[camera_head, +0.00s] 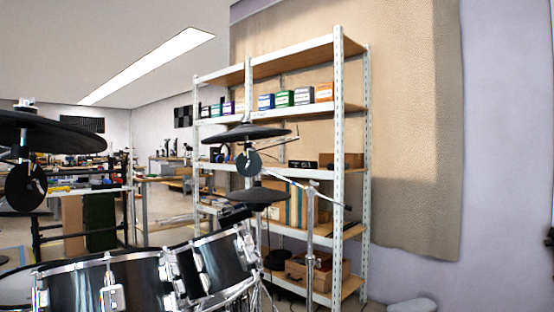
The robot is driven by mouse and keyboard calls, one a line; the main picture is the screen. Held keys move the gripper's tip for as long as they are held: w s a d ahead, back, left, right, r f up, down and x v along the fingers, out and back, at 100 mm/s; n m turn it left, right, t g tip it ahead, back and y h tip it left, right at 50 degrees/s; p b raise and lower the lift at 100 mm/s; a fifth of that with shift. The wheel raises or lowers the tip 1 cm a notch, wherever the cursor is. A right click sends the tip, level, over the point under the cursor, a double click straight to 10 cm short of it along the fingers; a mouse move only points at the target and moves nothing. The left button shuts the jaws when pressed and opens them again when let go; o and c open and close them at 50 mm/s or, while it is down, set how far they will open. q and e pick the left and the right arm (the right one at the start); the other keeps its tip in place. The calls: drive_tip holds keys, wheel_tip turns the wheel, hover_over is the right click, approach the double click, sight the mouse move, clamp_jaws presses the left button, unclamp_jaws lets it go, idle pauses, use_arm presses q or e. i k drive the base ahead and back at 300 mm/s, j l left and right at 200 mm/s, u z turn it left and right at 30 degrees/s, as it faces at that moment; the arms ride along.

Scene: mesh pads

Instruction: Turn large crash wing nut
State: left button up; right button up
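A large black cymbal (50,133) is cut off by the left edge of the view. A small metal fitting (25,104) stands on top of it; at this size I cannot tell whether it is a wing nut. A second black cymbal (243,134) is near the middle, with a thin rod and a small fitting above its centre. A smaller black cymbal (258,196) is below it. I cannot tell which one the task calls the large crash. Neither of my grippers is in view.
Black drums with chrome rims (135,282) fill the lower left. A chrome stand (310,235) is right of the cymbals. A white metal shelf (338,180) with boxes stands behind. A tan panel (420,150) hangs on the right wall. A pale rounded object (413,305) is at the bottom right.

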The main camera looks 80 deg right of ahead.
sight(245, 120)
drive_tip(key=z, duration=2.6)
drive_tip(key=k+j+z, duration=0.1)
drive_tip(key=j, duration=0.25)
drive_tip(key=k+j, duration=0.15)
drive_tip(key=j, duration=0.2)
drive_tip(key=z, duration=0.05)
